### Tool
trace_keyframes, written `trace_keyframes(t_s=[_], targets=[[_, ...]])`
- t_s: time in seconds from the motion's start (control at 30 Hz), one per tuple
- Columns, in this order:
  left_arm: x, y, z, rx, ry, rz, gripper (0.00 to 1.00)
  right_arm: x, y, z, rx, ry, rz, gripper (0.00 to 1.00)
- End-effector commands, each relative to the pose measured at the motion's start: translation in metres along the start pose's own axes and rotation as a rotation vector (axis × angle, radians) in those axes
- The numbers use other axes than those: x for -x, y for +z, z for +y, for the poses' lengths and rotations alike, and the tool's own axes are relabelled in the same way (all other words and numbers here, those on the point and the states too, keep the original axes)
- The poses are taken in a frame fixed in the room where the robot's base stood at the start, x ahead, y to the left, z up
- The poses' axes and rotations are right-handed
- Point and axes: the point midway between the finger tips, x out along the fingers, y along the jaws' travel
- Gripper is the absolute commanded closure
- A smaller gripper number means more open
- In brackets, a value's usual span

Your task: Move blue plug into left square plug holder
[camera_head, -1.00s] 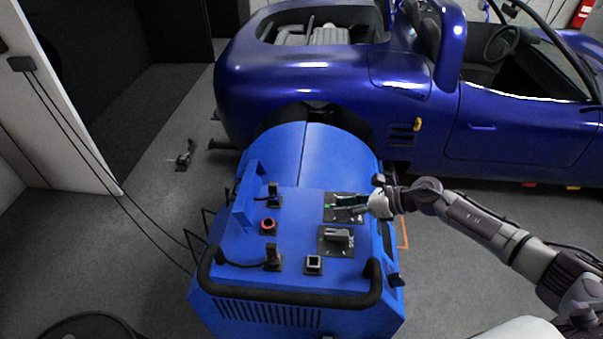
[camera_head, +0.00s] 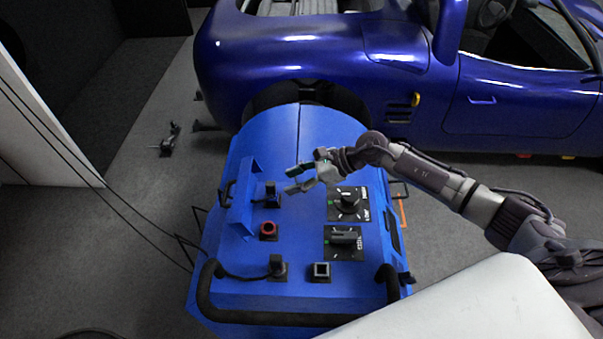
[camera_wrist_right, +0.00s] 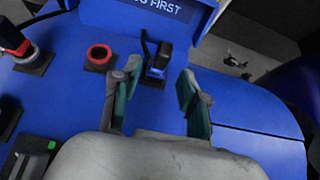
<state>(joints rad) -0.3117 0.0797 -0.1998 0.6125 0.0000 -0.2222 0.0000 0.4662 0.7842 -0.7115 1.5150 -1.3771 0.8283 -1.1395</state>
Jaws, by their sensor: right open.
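The blue plug (camera_head: 272,190), dark-bodied with a blue part and a cable, stands in a socket at the panel's upper left. In the right wrist view the blue plug (camera_wrist_right: 157,65) is ahead of and between my fingers, apart from them. My right gripper (camera_head: 287,180) is open and empty, just right of that plug; its green-padded fingers show in the wrist view (camera_wrist_right: 155,98). An empty square holder (camera_head: 321,270) is at the panel's front. Left of it, another cabled plug (camera_head: 277,265) with a red part sits in a base; which holder is the left square one is unclear.
A red ring (camera_head: 268,229) lies between the two plugs. Two rotary switches (camera_head: 347,203) (camera_head: 345,238) are on the right. An upright blue plate (camera_head: 243,200) stands left of the blue plug. Black handlebars (camera_head: 205,285) edge the front; a blue car (camera_head: 330,60) is behind.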

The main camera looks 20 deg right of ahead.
Motion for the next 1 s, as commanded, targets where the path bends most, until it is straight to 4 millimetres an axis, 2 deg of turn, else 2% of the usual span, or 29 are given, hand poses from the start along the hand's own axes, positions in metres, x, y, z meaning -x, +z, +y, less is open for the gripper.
trace_keyframes(t_s=[0.07, 0.17, 0.4, 0.5, 0.97, 1.0], targets=[[-0.002, 0.009, 0.001, 0.000, 0.002, -0.012, 0.17, -0.011, 0.000, -0.001, 0.000, 0.000, -0.003, 0.56], [-0.003, 0.009, 0.001, 0.000, 0.002, -0.012, 0.17, -0.023, 0.000, -0.001, -0.001, -0.001, -0.003, 0.56], [-0.020, -0.021, -0.003, 0.000, -0.004, 0.034, 0.17, -0.050, -0.002, -0.001, 0.000, -0.002, -0.001, 0.56], [-0.023, -0.026, -0.004, 0.000, -0.005, 0.043, 0.17, -0.057, -0.001, -0.001, -0.001, -0.001, -0.001, 0.56], [-0.025, -0.009, -0.001, 0.000, -0.002, 0.017, 0.17, -0.063, 0.000, -0.001, -0.001, -0.002, 0.000, 0.56], [-0.026, -0.009, -0.001, 0.000, -0.002, 0.017, 0.17, -0.063, 0.000, -0.001, -0.001, -0.002, 0.000, 0.60]])
